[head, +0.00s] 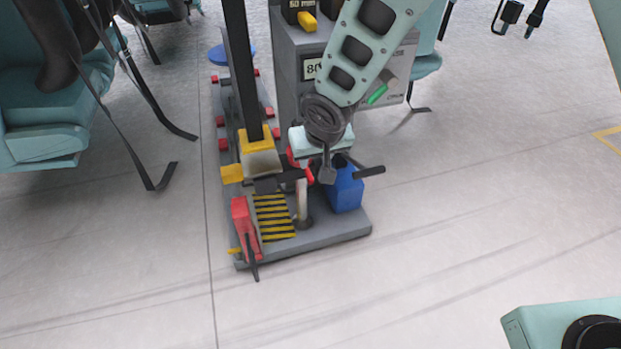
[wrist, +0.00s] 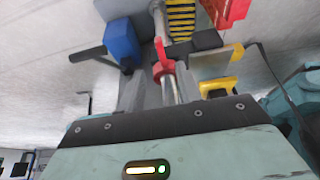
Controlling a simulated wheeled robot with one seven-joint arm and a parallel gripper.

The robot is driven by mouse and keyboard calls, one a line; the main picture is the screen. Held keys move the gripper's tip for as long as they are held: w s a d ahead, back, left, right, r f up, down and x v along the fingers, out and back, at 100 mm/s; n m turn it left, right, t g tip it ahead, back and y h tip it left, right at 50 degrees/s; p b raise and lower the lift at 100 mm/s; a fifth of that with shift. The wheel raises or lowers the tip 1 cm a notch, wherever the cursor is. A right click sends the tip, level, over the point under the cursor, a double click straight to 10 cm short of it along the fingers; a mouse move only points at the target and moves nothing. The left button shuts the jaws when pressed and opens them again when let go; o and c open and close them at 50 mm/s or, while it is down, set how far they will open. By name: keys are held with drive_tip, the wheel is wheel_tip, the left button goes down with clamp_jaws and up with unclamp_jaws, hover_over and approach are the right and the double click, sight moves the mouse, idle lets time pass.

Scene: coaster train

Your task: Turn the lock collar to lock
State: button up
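The lock collar, a red ring with a short red arm (wrist: 163,68), sits around a silver post (wrist: 171,88) in the wrist view. In the head view its red part (head: 308,176) shows partly behind my gripper (head: 322,174). In the wrist view my gripper (wrist: 161,78) has its two grey fingers apart, one on each side of the post and collar. A gap seems to show between the fingers and the collar; whether either finger touches it I cannot tell. Part of the collar is hidden in the head view.
A blue block (head: 346,190) with a black handle (head: 369,172) stands right of the post. A red lever (head: 243,222) and yellow-striped plate (head: 273,217) are at left. A grey cabinet (head: 288,75) rises behind. Floor at right is clear.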

sight(310, 176)
drive_tip(key=b+x, duration=0.3)
drive_tip(key=x, duration=0.6)
drive_tip(key=shift+f, duration=0.1)
clamp_jaws()
